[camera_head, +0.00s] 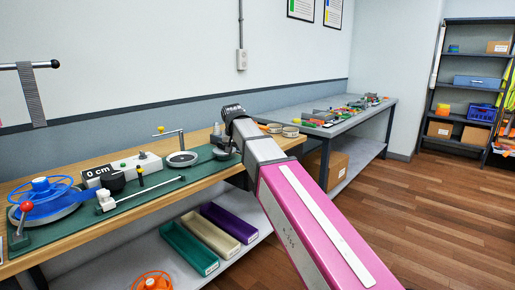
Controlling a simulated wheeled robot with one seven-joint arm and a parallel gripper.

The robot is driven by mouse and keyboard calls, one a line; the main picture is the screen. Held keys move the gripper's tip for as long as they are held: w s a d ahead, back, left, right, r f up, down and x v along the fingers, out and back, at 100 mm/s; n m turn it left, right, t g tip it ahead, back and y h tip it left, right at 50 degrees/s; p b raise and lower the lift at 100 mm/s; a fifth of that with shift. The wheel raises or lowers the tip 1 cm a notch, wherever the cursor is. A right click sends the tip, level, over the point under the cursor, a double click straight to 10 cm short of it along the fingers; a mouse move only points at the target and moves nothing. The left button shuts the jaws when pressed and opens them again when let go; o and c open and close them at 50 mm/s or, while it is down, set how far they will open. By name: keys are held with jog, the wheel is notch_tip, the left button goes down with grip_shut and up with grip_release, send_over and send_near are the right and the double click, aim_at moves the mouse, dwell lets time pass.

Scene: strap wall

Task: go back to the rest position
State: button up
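My arm reaches from the bottom right up and left over the workbench. Its pink link with a white stripe is nearest, then a grey section, then a dark ribbed end in front of the bench's right part. I cannot make out my gripper's fingers, so whether they are open or shut does not show.
Teal (188,248), cream (212,233) and purple (228,222) trays lie on the shelf below. Wooden floor (440,215) is open at right.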

jog(key=s+d+f+g, duration=0.1)
jog(key=s+d+f, duration=0.2)
jog(key=d+f, duration=0.65)
jog(key=s+d+f+g, duration=0.1)
jog(key=s+d+f, duration=0.3)
jog(key=d+f, duration=0.55)
jog(key=s+d+f+g, duration=0.1)
jog(key=s+d+f, duration=0.3)
jog(key=s+f, duration=0.2)
jog(key=s+d+f, duration=0.5)
jog(key=s+f, duration=0.1)
jog(key=f, duration=0.5)
jog(key=shift+s+f+m+g, duration=0.25)
jog(key=shift+f+m+g, duration=0.05)
jog(key=shift+g, duration=0.1)
